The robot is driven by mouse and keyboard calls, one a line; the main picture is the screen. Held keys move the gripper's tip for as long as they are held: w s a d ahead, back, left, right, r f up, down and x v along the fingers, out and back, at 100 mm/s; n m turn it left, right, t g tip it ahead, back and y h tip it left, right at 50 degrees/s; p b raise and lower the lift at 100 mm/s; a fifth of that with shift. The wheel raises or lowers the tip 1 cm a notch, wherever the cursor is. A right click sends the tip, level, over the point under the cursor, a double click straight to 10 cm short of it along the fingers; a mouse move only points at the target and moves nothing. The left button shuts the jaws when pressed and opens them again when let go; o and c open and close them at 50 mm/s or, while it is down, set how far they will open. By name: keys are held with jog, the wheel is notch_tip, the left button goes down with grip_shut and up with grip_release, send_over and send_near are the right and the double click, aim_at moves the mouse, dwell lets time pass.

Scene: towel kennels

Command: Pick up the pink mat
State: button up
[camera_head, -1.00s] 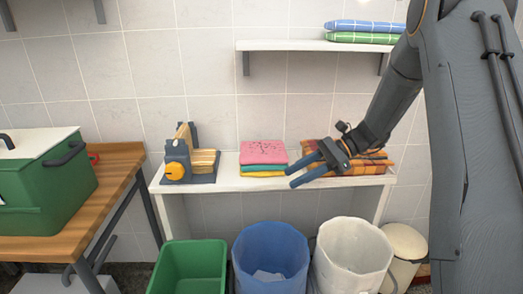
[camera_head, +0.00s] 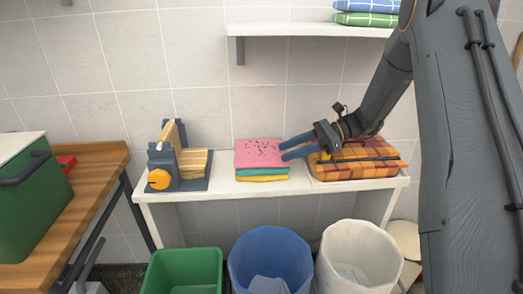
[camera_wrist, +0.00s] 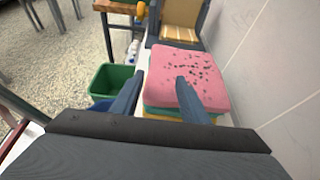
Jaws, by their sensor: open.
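The pink mat (camera_head: 259,153) lies flat on top of a stack on the white shelf, with a teal mat (camera_head: 262,171) and a yellow mat (camera_head: 262,178) under it. It has dark specks on its top. My gripper (camera_head: 282,150) is open and empty, at the right edge of the stack, with its fingers pointing left. In the wrist view the pink mat (camera_wrist: 186,72) lies ahead. One finger of my gripper (camera_wrist: 158,85) shows over or in front of the mat's near part and the other at its left side. I cannot tell whether they touch it.
A plaid orange cushion (camera_head: 355,158) lies right of the stack, under my wrist. A grey holder with wooden slats (camera_head: 192,166) stands left. Green (camera_head: 184,268), blue (camera_head: 268,245) and white (camera_head: 358,240) bins stand below. An upper shelf (camera_head: 300,30) holds folded cloths.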

aim_at(267, 159)
jog(key=x, duration=0.2)
jog(key=p+x, duration=0.1)
jog(key=x, duration=0.1)
jog(key=p+x, duration=0.1)
jog(key=x, duration=0.1)
jog(key=shift+s+r, duration=0.1)
jog(key=shift+s, duration=0.2)
jog(key=shift+a, duration=0.15)
jog(key=c, duration=1)
